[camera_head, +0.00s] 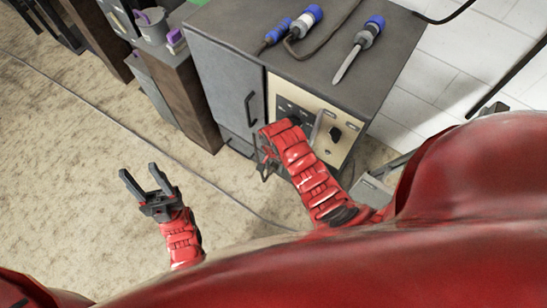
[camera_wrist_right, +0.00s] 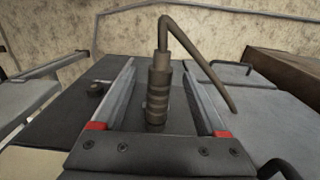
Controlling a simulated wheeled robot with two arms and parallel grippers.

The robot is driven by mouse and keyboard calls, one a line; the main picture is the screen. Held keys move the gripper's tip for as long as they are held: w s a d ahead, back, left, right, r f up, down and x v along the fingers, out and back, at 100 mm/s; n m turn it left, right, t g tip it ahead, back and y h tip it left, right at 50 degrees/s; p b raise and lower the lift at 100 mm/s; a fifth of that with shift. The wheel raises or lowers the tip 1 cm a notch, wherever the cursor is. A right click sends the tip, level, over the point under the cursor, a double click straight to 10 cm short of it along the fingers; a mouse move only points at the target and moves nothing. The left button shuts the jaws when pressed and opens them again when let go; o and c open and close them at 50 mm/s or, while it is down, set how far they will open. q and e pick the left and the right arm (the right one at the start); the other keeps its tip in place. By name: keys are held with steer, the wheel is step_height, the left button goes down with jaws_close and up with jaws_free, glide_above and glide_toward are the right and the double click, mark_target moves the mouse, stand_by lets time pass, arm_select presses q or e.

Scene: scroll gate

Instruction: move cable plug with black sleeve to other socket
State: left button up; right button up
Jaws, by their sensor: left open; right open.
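The cable plug with a dark ribbed sleeve (camera_wrist_right: 158,88) stands between the two fingers of my right gripper (camera_wrist_right: 160,72) in the right wrist view. Its cable leaves the far end and bends down to the right. The fingers are open, with a visible gap on each side of the plug. In the head view, my right gripper (camera_head: 266,152) is in front of the beige panel (camera_head: 350,118) on the cabinet, and my arm hides much of that area. A black fitting (camera_head: 335,134) shows on the panel's right part. My left gripper (camera_head: 146,180) is open and empty above the floor.
The grey cabinet (camera_head: 225,80) has a door handle (camera_head: 249,109) left of the panel. Blue-ended connectors (camera_head: 303,22) and a blue-handled tool (camera_head: 362,45) lie on its top. A smaller cabinet (camera_head: 180,85) stands to the left. The floor around my left gripper is clear.

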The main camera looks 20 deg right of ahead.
steer(key=shift+f, duration=0.75)
jaws_close()
stand_by(0.4)
stand_by(1.1)
steer(key=shift+s+a, duration=0.1)
steer(key=shift+a, duration=0.05)
stand_by(0.5)
steer(key=shift+s+a, duration=0.1)
